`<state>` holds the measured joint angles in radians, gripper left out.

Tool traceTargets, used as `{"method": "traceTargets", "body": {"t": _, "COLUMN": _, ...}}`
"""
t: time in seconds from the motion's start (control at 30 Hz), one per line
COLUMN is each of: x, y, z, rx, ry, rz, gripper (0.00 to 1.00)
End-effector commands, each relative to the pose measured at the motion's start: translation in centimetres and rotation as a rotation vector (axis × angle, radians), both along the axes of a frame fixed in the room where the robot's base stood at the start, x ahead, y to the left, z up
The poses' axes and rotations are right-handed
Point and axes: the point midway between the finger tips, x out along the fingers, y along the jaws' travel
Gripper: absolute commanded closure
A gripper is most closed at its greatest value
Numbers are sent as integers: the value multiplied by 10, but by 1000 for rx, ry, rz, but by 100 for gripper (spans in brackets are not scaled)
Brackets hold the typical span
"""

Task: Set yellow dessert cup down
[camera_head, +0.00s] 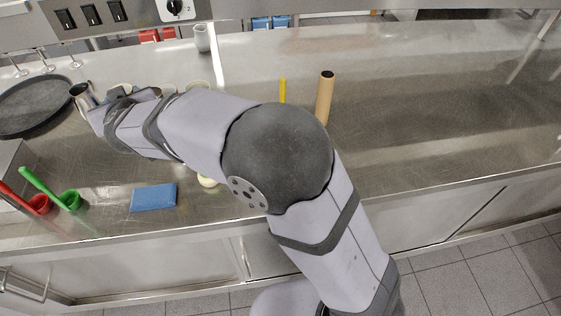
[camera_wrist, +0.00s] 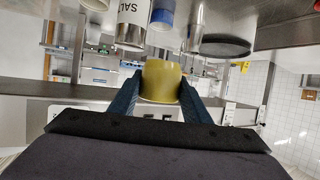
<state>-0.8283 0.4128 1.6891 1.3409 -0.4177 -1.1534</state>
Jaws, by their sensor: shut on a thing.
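The yellow dessert cup (camera_wrist: 161,82) sits between the two dark blue fingers of my gripper (camera_wrist: 160,97) in the wrist view. The fingers are shut on its sides. In the head view my arm reaches left over the steel counter (camera_head: 420,110). I cannot tell the cup's height over the counter.
A round black tray (camera_head: 35,105) lies at the far left, near a metal cup (camera_head: 80,91). Green (camera_head: 68,199) and red (camera_head: 38,204) handled scoops and a blue cloth (camera_head: 154,197) lie in front. A salt canister (camera_wrist: 132,22) shows in the wrist view. The counter's right side is mostly clear.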

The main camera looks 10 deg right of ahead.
Motion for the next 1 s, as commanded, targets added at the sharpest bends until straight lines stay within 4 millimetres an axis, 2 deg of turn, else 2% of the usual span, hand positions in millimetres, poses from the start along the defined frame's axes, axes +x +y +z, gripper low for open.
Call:
{"method": "traceTargets", "body": {"t": 0.17, "x": 33, "y": -55, "z": 12, "rx": 2, "ry": -3, "rz": -230, "gripper": 81}}
{"method": "traceTargets", "body": {"t": 0.3, "x": 51, "y": -119, "z": 16, "rx": -1, "ry": 0, "rz": -478, "gripper": 81}}
{"method": "traceTargets", "body": {"t": 0.43, "x": 55, "y": -183, "z": 15, "rx": 0, "ry": 0, "rz": -723, "gripper": 81}}
{"method": "traceTargets", "body": {"t": 0.57, "x": 43, "y": -246, "z": 10, "rx": -3, "ry": 2, "rz": -974, "gripper": 81}}
{"method": "traceTargets", "body": {"t": 0.7, "x": 16, "y": -301, "z": 3, "rx": -2, "ry": 1, "rz": -1223, "gripper": 81}}
{"method": "traceTargets", "body": {"t": 0.83, "x": -10, "y": -335, "z": -2, "rx": -1, "ry": 0, "rz": -1399, "gripper": 81}}
{"method": "traceTargets", "body": {"t": 1.0, "x": -39, "y": -359, "z": -6, "rx": -1, "ry": -1, "rz": -1557, "gripper": 81}}
